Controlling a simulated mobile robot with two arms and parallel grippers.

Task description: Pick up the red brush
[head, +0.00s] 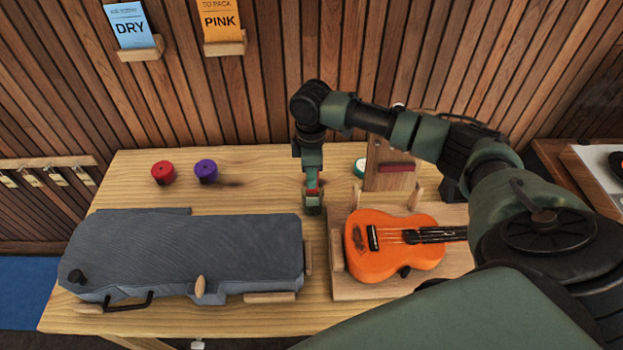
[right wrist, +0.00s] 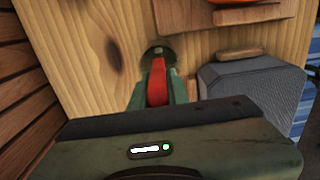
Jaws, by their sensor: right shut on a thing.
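The red brush (right wrist: 157,82) is between the fingers of my right gripper (right wrist: 156,88) in the right wrist view, and the jaws are closed on it. A dark round piece (right wrist: 159,51) is at the far end of the red brush. I cannot tell whether it is part of the brush or a holder around it. My left gripper is out of view.
An orange ukulele (head: 385,262) lies in a wooden cradle right of the gripper. A grey case (head: 190,255) lies to the left. Red (head: 163,173) and purple (head: 206,171) round items stand behind it.

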